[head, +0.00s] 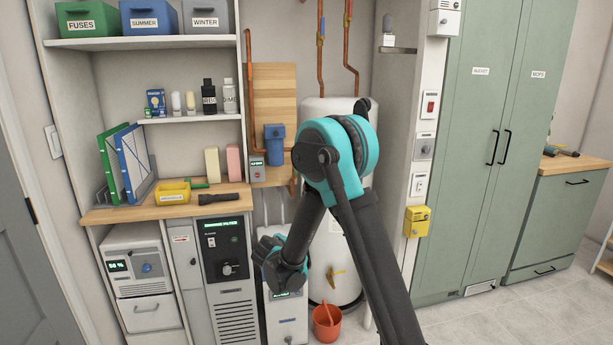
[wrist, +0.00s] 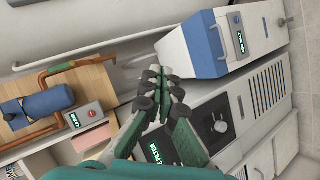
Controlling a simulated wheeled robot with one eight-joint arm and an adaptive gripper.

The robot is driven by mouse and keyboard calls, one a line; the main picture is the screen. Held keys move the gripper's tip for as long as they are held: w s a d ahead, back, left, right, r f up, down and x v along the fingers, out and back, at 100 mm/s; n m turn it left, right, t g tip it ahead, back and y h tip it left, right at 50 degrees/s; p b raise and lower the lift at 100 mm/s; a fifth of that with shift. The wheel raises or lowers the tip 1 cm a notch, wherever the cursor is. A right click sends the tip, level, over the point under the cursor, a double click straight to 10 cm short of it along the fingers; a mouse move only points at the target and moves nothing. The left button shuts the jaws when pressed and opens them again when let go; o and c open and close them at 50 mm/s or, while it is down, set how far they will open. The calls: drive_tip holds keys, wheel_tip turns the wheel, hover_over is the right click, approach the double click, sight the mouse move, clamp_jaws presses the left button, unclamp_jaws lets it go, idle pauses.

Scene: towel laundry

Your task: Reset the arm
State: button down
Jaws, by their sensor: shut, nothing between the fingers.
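My gripper (head: 266,254) hangs low in front of the white unit beside the dark-fronted filter cabinet in the head view. In the wrist view its fingers (wrist: 168,92) are together and hold nothing. My arm is bent, with the teal elbow high in front of the white tank and the forearm reaching down to the left. The gripper appears apart from the surfaces around it; the exact gap cannot be told.
The white unit (head: 288,328) stands close below my gripper, beside the filter cabinet (head: 226,262). A wooden counter (head: 222,190) holds a yellow tray (head: 173,195) and a black flashlight (head: 220,199). The white tank (head: 330,245) stands behind my arm. An orange bucket (head: 327,324) is on the floor.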

drive_tip(key=s+d+r+m+g, duration=0.2)
drive_tip(key=s+d+m, duration=0.1)
drive_tip(key=s+d, duration=0.55)
drive_tip(key=s+d+r+m+g, duration=0.1)
drive_tip(key=s+d+m+g, duration=0.3)
drive_tip(key=d, duration=0.8)
drive_tip(key=s+d+f+m+g+y, duration=0.1)
drive_tip(key=s+d+m, duration=0.1)
drive_tip(key=s, duration=0.9)
drive_tip(key=s+d+f+m+y, duration=0.1)
drive_tip(key=s+d+f+m, duration=0.1)
drive_tip(key=s, duration=1)
drive_tip(key=shift+d+f+m+g, duration=0.2)
drive_tip(key=shift+d+m+g, duration=0.25)
drive_tip(key=shift+d, duration=0.7)
drive_tip(key=c, duration=2.3)
unclamp_jaws()
drive_tip(key=shift+w, duration=0.1)
